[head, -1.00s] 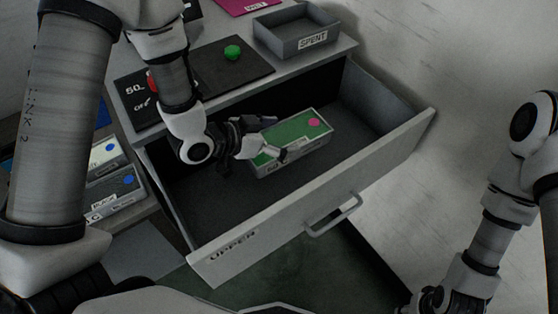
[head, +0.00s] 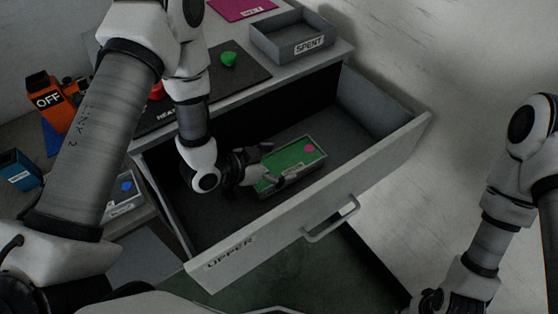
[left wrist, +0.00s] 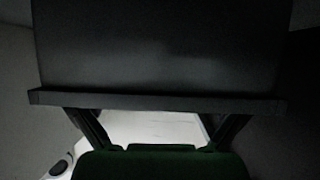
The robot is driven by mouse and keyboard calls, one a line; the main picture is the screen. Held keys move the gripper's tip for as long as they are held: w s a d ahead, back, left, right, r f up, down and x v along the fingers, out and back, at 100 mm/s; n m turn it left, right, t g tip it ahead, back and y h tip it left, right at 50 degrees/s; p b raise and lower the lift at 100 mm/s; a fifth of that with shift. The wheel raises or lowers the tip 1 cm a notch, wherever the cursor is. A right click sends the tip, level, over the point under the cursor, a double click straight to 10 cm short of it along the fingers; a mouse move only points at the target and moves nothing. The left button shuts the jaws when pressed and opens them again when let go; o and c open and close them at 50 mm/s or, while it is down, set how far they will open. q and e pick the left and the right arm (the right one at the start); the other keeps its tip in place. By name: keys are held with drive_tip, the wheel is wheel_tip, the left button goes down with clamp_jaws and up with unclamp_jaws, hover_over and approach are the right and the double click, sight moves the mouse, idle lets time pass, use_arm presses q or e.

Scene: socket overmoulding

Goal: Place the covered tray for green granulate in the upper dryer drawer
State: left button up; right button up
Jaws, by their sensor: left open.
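The covered tray (head: 314,160), grey with a green top and a pink dot, is inside the open upper dryer drawer (head: 300,220). It appears to sit low, on or near the drawer floor; its underside is hidden. My left gripper (head: 274,165) is open at the tray's left end, its fingers on either side of it. In the left wrist view its two dark fingers flank a green surface (left wrist: 160,166) at the bottom edge, probably the tray's top. My right gripper (head: 434,301) is at the bottom right, away from the drawer; its fingers are unclear.
The drawer front has a handle (head: 331,220) and the word UPPER. On top of the dryer are a grey SPENT bin (head: 292,40), a dark plate with a green lump (head: 229,59) and a magenta sheet (head: 240,9). The drawer floor left of my gripper is clear.

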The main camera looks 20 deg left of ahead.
use_arm(q)
drive_tip(key=shift+s+a+r, duration=0.2)
drive_tip(key=shift+a, duration=0.1)
drive_tip(key=v, duration=0.8)
drive_tip(key=shift+s+a+r, duration=0.15)
drive_tip(key=shift+s, duration=0.05)
drive_tip(key=p+v, duration=0.2)
drive_tip(key=shift+s+a+r+p, duration=0.1)
drive_tip(key=shift+s+a+p, duration=0.05)
drive_tip(key=shift+s+p, duration=0.2)
drive_tip(key=shift+w, duration=0.1)
